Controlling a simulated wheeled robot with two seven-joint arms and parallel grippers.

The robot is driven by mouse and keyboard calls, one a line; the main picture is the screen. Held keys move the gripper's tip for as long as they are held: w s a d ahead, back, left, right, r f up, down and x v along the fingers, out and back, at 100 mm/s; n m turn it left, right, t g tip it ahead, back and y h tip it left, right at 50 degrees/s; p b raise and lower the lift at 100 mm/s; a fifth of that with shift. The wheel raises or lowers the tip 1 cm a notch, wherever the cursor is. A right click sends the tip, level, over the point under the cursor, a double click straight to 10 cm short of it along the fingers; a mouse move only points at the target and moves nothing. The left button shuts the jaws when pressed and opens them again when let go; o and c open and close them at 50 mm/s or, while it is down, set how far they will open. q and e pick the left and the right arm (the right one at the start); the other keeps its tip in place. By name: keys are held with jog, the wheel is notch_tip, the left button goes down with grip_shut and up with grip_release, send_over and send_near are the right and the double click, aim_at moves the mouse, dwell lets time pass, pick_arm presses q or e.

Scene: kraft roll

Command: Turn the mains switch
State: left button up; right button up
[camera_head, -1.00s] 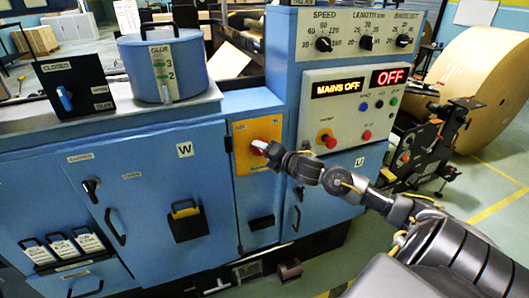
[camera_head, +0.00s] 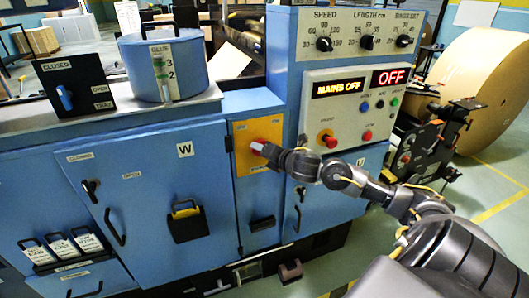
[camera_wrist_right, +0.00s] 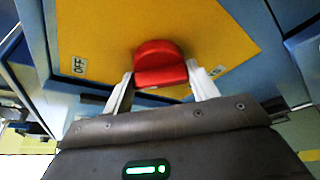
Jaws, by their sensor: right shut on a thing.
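The mains switch is a red knob (camera_wrist_right: 160,62) on a yellow plate (camera_head: 242,132) on the front of the blue machine. In the right wrist view the plate carries an OFF label on the left and another label on the right. My right gripper (camera_head: 262,147) reaches in from the right. Its two pale fingers (camera_wrist_right: 160,82) stand on either side of the red knob, shut on it. In the head view the gripper partly hides the knob. The display above (camera_head: 339,88) reads MAINS OFF, and a red display (camera_head: 390,77) reads OFF. My left gripper is not in view.
Dials and buttons fill the control panel (camera_head: 352,105) right of the switch. A blue glue pot (camera_head: 190,70) and a black lever box (camera_head: 75,85) stand on the machine's ledge. A large kraft roll (camera_head: 485,85) is at the right.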

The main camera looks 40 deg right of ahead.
jog(key=o, duration=1)
jog(key=b+v, duration=0.2)
jog(key=v, duration=0.8)
jog(key=shift+s, duration=0.35)
jog(key=shift+r, duration=0.1)
